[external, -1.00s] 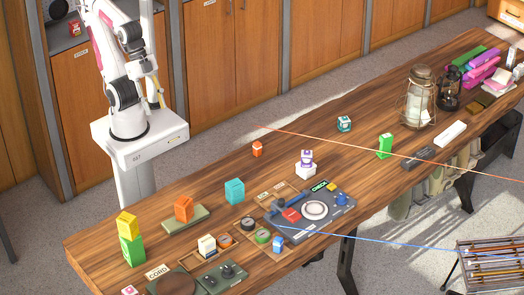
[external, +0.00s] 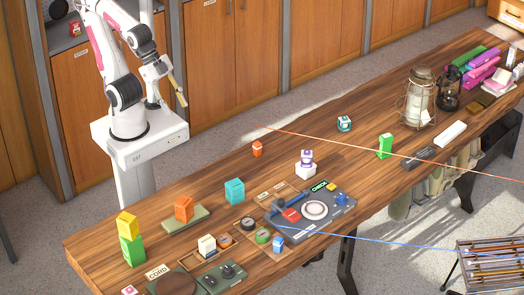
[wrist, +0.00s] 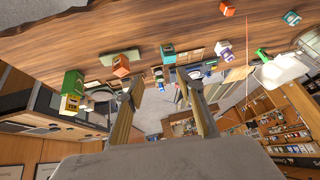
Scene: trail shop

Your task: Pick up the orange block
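An orange block (external: 184,209) sits on a flat green tray (external: 198,216) on the left part of the wooden table. My gripper (external: 182,101) hangs above and behind the table's back edge, away from both. In the wrist view my gripper (wrist: 165,87) has its two fingers wide apart with nothing held between them.
A teal block (external: 235,191) stands right of the tray. A yellow block on a green block (external: 130,240) stands at the left end. A grey control panel (external: 314,213) is mid-table. Orange and blue lines cross the external view. Bare wood lies around the smaller orange piece.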

